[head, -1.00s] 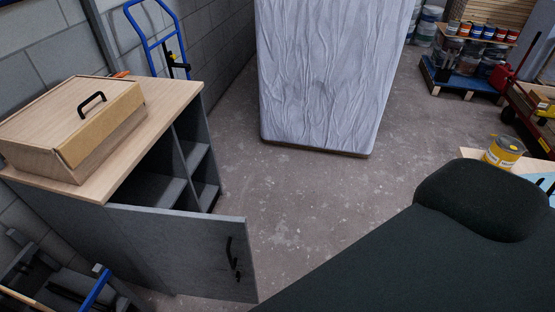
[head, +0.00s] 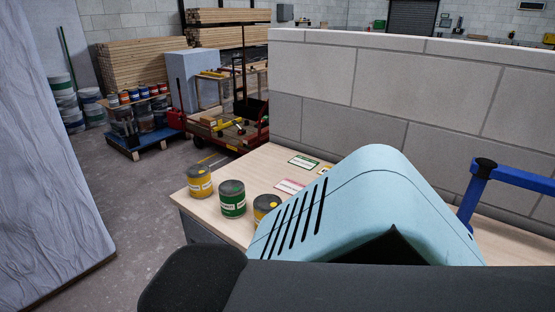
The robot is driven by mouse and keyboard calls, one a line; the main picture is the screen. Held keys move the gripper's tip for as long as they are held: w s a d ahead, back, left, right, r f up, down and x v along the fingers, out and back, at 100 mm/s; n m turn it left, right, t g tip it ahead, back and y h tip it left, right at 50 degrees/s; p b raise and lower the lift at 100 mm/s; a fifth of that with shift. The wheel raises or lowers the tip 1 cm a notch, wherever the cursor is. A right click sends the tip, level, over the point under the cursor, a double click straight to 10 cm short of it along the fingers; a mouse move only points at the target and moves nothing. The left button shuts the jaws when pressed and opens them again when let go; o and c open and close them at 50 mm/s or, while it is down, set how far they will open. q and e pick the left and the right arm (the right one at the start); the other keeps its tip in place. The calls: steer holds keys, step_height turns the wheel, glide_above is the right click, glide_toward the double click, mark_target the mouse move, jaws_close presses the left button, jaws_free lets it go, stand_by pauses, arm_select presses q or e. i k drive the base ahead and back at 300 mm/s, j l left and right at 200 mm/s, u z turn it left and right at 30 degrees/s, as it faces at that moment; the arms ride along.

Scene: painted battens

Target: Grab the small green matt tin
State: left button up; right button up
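A small green tin (head: 232,203) with a dark lid and a pale label stands upright on the pale wooden worktop (head: 255,165), near its front left edge. A yellow tin (head: 199,183) stands to its left, and another yellow tin (head: 265,208) stands to its right, partly hidden by a light blue slotted housing. I cannot read the tins' labels well enough to tell their finish. Neither of my grippers shows in the head view.
The light blue slotted housing (head: 365,200) and a large dark shape (head: 380,287) fill the near right. A block wall (head: 420,90) stands behind the worktop. Flat label cards (head: 303,162) lie behind the tins. A wrapped upright slab (head: 50,170) stands left, with open floor between.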

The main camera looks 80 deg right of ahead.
mark_target(231, 192)
steer(key=z, duration=2.1)
